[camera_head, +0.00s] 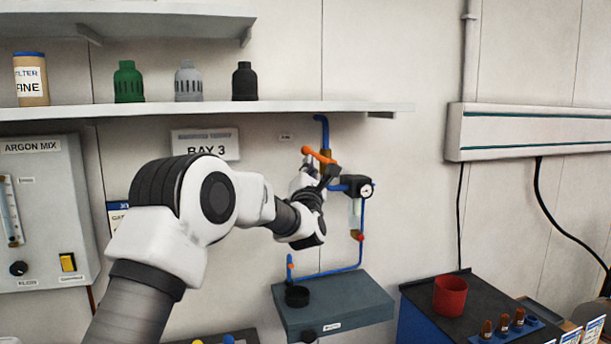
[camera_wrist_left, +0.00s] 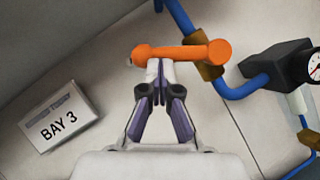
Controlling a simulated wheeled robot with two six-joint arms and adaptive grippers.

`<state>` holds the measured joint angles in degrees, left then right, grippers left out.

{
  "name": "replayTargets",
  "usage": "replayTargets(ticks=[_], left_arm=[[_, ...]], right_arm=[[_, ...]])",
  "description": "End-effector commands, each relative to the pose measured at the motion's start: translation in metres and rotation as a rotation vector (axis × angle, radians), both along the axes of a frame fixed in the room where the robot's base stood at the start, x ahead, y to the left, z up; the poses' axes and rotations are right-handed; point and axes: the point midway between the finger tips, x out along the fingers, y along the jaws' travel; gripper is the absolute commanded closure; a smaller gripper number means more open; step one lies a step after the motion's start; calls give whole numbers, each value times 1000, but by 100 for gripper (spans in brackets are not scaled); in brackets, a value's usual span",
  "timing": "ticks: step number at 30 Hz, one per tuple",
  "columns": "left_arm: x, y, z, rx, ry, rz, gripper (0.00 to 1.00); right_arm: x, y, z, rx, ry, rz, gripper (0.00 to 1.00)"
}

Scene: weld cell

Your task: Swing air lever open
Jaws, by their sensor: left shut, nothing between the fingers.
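The orange air lever (camera_head: 319,155) sits on the blue air pipe with a brass valve body (camera_head: 326,163), below the shelf at the middle. In the left wrist view the lever (camera_wrist_left: 185,53) lies across the picture, just beyond my left gripper's tips. My left gripper (camera_head: 325,172) is at the lever; in the left wrist view the gripper (camera_wrist_left: 158,66) is shut with nothing between its fingers. Its tips are at or against the lever's side; I cannot tell whether they touch. The brass valve body (camera_wrist_left: 205,65) is partly hidden behind the lever. My right gripper is not in view.
A pressure gauge (camera_head: 366,190) and blue piping (camera_head: 328,272) are right of and below the gripper. The shelf (camera_head: 260,108) with several nozzles runs above. A grey box (camera_head: 340,305) and a red cup (camera_head: 450,296) stand lower right.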

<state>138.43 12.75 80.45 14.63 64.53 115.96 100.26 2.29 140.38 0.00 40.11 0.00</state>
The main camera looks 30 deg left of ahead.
Motion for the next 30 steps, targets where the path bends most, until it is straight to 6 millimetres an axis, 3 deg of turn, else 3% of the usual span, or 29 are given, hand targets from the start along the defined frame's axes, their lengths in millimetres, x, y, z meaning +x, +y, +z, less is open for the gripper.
replayTargets(ticks=[8,21,30], left_arm=[[5,-2,21,169,194,1,100],[17,-13,48,438,510,-1,100],[26,-21,53,567,662,0,100]], right_arm=[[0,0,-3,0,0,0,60],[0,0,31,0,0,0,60],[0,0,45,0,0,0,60]])
